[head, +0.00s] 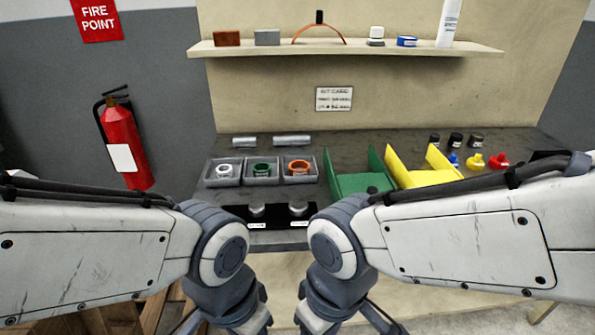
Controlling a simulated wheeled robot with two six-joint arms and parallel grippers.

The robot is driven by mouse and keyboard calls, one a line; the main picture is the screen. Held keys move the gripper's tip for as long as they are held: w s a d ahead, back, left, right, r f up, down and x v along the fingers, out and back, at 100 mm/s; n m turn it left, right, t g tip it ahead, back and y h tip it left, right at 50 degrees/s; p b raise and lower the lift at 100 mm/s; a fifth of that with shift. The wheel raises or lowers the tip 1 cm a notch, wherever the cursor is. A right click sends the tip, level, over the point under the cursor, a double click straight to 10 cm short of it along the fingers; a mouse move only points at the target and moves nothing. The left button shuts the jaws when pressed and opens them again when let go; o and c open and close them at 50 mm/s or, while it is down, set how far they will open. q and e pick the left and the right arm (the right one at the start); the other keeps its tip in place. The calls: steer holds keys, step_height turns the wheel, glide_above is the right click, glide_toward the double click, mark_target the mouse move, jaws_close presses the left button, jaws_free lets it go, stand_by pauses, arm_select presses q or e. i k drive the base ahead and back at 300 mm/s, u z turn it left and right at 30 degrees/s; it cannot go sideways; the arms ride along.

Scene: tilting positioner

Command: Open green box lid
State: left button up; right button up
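The green box (352,184) stands on the dark bench top, right of the middle, with green panels rising at its left and right sides. My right arm covers its front, and a small dark round piece shows at its front edge. I cannot tell which part is the lid or whether it is open. Both my arms come in from the sides and bend down at the wrists in front of the bench, apart from the box. My left and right gripper fingers cannot be made out; they lie below the picture.
A yellow box (424,172) stands close right of the green one. Grey trays (222,174) with coloured rings are to the left. Two metal knobs sit on a black plate (276,221) between my arms. Small bottles (456,140) stand at right. A shelf (340,50) hangs above.

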mark_target(371, 183)
steer(key=z, duration=0.5)
steer(key=i, duration=0.85)
steer(key=u, duration=0.45)
